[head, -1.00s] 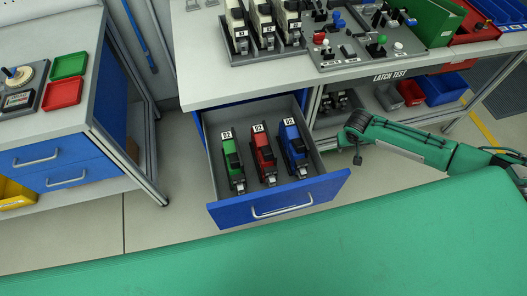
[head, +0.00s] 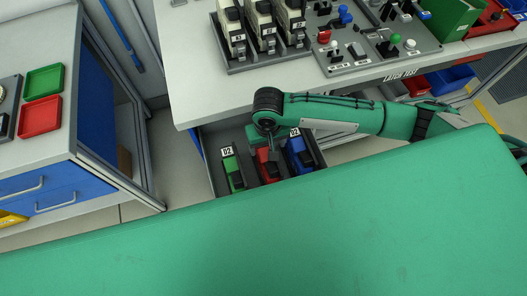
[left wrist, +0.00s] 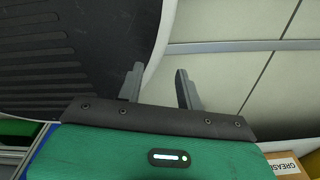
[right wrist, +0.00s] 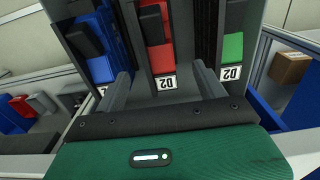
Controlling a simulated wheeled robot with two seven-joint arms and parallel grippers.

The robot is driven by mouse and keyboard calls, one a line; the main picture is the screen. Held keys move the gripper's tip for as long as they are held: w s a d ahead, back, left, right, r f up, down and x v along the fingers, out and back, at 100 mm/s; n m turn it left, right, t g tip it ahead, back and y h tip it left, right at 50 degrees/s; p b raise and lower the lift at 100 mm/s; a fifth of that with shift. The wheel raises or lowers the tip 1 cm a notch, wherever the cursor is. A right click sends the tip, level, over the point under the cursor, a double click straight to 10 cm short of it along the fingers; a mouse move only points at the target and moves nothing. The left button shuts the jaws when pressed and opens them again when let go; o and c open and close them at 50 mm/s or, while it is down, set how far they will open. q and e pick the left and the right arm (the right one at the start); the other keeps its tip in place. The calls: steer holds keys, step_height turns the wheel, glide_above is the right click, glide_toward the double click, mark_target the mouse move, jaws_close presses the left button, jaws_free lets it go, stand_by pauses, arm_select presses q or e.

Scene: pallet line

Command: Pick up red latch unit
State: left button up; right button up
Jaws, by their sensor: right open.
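The red latch unit (head: 267,171) lies in the open drawer between a green unit (head: 232,168) and a blue unit (head: 299,154). My right gripper (head: 272,152) is over the drawer, at the red unit, and covers part of it. In the right wrist view the red unit (right wrist: 158,55) with its D2 label lies ahead, between the two spread fingers of the right gripper (right wrist: 163,84). No contact shows. My left gripper (left wrist: 160,84) shows in the left wrist view, open and empty, away from the drawer.
The workbench (head: 190,80) stands above and behind the drawer, with several white units in a rack (head: 240,66) and a control panel (head: 345,62). A side cabinet with a red tray (head: 41,117) and green tray (head: 44,79) stands at the left. My green body hides the drawer's front.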

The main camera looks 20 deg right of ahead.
mark_target(268, 162)
step_height(268, 162, down, 8)
steer(key=shift+s+a+r, duration=0.1)
steer(key=shift+f, duration=0.2)
steer(key=shift+d+f, duration=0.2)
steer(key=shift+f, duration=0.55)
steer(key=f, duration=0.3)
steer(key=shift+w+d+f+p, duration=0.1)
steer(key=shift+w+f+p, duration=0.05)
steer(key=shift+w+p, duration=0.2)
steer(key=shift+s+f, duration=0.1)
steer(key=shift+f, duration=0.1)
arm_select(q)
steer(key=shift+s+r, duration=0.15)
steer(key=shift+s, duration=0.45)
steer(key=shift+s+r, duration=0.15)
steer(key=shift+s, duration=0.45)
arm_select(e)
steer(key=c, duration=1.3)
